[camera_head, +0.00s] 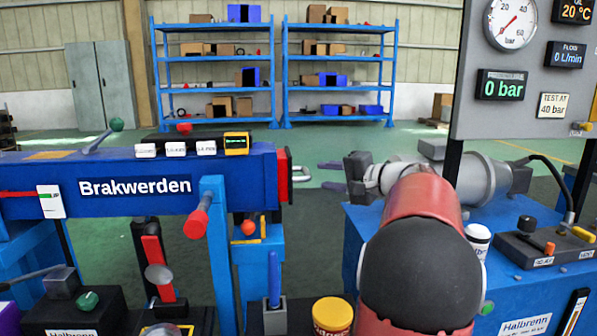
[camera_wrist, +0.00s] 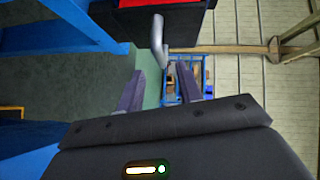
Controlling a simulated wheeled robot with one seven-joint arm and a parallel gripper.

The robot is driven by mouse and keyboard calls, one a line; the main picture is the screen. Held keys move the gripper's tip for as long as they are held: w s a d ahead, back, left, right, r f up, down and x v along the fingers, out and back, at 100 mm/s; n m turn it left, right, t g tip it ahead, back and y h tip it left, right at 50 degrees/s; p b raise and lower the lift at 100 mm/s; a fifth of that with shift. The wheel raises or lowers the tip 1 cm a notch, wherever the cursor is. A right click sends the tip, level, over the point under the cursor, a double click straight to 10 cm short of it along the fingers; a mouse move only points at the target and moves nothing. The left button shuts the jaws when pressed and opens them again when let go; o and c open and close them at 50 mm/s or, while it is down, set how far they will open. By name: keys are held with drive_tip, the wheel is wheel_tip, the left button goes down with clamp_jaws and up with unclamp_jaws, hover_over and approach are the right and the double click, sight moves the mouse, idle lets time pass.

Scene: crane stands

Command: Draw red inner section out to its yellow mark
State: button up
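The blue crane beam (camera_head: 240,182) marked "Brakwerden" lies horizontally at the left of the head view. The red inner section (camera_head: 284,176) shows only as a short end at the beam's right mouth; I see no yellow mark on it. A grey metal pull handle (camera_head: 301,174) sticks out from that end. It also shows in the wrist view (camera_wrist: 158,38). My gripper (camera_head: 330,176) is open and empty just right of the handle, its purple fingers pointing left. In the wrist view my fingers (camera_wrist: 160,75) are apart, with the handle ahead, roughly in line with the gap and not between them.
A blue bench (camera_head: 350,225) stands under my arm at the right. A gauge panel (camera_head: 525,105) rises behind it, reading 0 bar. A red-handled lever (camera_head: 197,222) and a yellow-lidded can (camera_head: 332,314) are in front. Blue shelves (camera_head: 340,57) stand far back.

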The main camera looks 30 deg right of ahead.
sight(306, 171)
drive_tip(key=x, duration=0.7)
drive_tip(key=shift+a+p, duration=0.15)
drive_tip(key=shift+p, duration=0.25)
drive_tip(key=shift+c, duration=0.4)
clamp_jaws()
